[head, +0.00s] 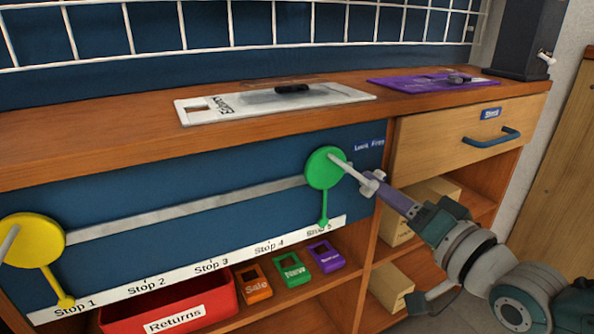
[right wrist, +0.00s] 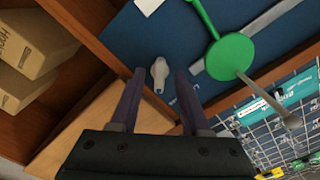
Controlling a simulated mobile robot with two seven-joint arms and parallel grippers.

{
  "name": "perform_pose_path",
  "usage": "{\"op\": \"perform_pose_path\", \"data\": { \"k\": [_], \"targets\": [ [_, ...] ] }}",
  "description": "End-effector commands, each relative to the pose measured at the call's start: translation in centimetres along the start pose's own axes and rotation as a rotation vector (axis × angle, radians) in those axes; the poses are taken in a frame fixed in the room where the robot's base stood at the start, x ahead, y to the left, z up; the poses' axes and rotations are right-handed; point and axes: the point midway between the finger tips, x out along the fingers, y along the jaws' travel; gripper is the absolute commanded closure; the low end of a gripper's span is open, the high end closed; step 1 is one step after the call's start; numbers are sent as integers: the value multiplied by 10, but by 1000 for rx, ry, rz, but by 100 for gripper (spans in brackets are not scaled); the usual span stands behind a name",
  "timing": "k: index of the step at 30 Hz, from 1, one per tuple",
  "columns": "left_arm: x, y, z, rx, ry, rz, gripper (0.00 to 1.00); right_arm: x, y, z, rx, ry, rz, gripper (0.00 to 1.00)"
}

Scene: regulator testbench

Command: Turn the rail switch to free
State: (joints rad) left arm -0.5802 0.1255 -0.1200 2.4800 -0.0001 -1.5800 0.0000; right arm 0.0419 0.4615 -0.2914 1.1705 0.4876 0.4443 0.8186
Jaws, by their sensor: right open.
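The rail switch (right wrist: 160,76) is a small pale grey knob on the blue panel. In the right wrist view it lies between the two fingertips of my right gripper (right wrist: 160,84), which is open around it; I cannot tell if a finger touches it. In the head view the switch (head: 372,182) sits below the "Lock Free" label (head: 369,145), partly covered by my gripper (head: 384,190). The label's words are too small and blocked to read in the right wrist view. My left gripper is out of view.
Close to the switch, the green disc (head: 325,167) with its pale handle is at Stop 5 on the grey rail (head: 190,208). A yellow disc (head: 32,241) is near Stop 1. A drawer (head: 450,135) and open shelves with boxes (head: 395,226) are to the right.

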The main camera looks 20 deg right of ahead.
Motion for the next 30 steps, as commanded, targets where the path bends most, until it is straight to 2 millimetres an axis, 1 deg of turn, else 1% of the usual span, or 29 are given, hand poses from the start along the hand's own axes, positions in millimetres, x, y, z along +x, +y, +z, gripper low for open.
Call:
{"op": "perform_pose_path", "data": {
  "k": [2,5,9,12,15,20,30],
  "targets": [
    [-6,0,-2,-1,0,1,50,-8,-1,-1,-1,-2,2,54],
    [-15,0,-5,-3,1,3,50,-26,-2,-2,-1,-4,3,54],
    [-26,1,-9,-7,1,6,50,-56,-2,-2,-1,-4,4,54],
    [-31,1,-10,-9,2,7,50,-74,-2,-2,-1,-3,4,54],
    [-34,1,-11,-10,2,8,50,-88,-1,-1,0,-3,3,54],
    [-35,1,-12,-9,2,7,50,-97,0,0,0,-1,1,54],
    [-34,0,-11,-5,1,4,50,-97,0,0,0,0,0,54]
  ]
}}
